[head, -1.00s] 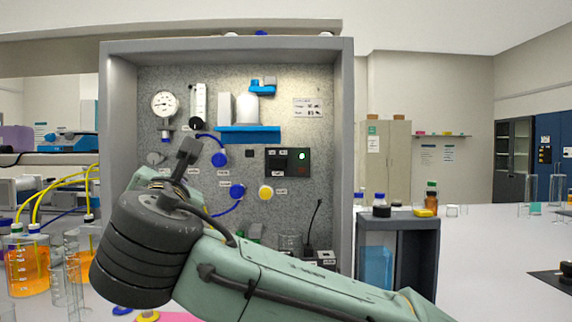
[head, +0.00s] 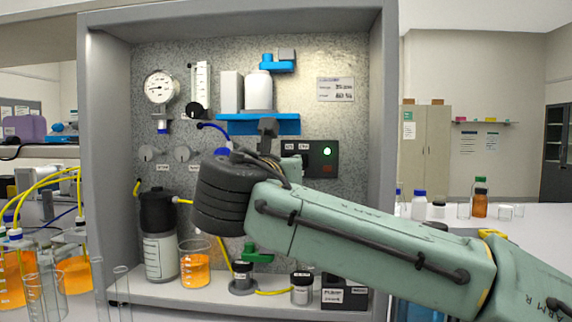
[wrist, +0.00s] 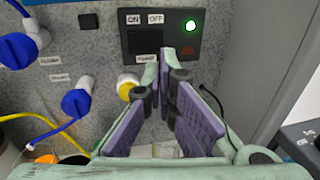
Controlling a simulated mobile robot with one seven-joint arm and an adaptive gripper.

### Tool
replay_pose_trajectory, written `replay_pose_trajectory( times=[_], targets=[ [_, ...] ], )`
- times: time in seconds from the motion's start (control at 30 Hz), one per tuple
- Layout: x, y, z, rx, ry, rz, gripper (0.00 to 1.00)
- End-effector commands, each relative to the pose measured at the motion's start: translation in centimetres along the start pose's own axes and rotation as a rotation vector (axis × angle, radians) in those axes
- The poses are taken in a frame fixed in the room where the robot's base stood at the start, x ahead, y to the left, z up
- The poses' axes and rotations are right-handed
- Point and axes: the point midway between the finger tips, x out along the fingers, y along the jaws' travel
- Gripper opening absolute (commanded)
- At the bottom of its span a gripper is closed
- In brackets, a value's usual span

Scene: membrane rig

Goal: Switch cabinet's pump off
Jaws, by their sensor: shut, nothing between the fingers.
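The pump's dark switch panel (head: 323,158) is on the cabinet's (head: 385,120) back wall, partly hidden by my arm in the head view. In the wrist view, the panel (wrist: 178,15) has ON and OFF labels above a black switch (wrist: 145,41) and a PUMP label below. Its green lamp (wrist: 191,26) is lit; the red lamp (wrist: 187,51) looks dark. My gripper (wrist: 163,62) is shut and empty, pointing at the panel's lower part, its tips just below the switch in the picture. I cannot tell whether they touch, or which way the switch is tipped.
Blue valves (wrist: 76,101) and a yellow-and-white knob (wrist: 128,84) sit left of my gripper. The cabinet's side wall (wrist: 265,60) is close on the right. A beaker of orange liquid (head: 194,265) and a dark-topped bottle (head: 159,250) stand on the cabinet floor.

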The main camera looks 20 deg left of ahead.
Motion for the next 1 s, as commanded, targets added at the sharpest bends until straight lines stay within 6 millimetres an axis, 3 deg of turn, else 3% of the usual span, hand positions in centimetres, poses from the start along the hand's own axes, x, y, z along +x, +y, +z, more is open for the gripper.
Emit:
replay_pose_trajectory(
  times=[0.2,0.4,0.87,1.0],
  targets=[
    [4.5,0.0,0.3,0.001,0.001,-0.001,0.00],
    [6.9,0.1,0.1,0.001,0.001,0.002,0.00],
    [7.6,0.0,0.0,0.002,0.000,0.002,0.00],
    [8.2,-1.3,-0.1,0.000,0.010,0.013,0.00]
  ],
)
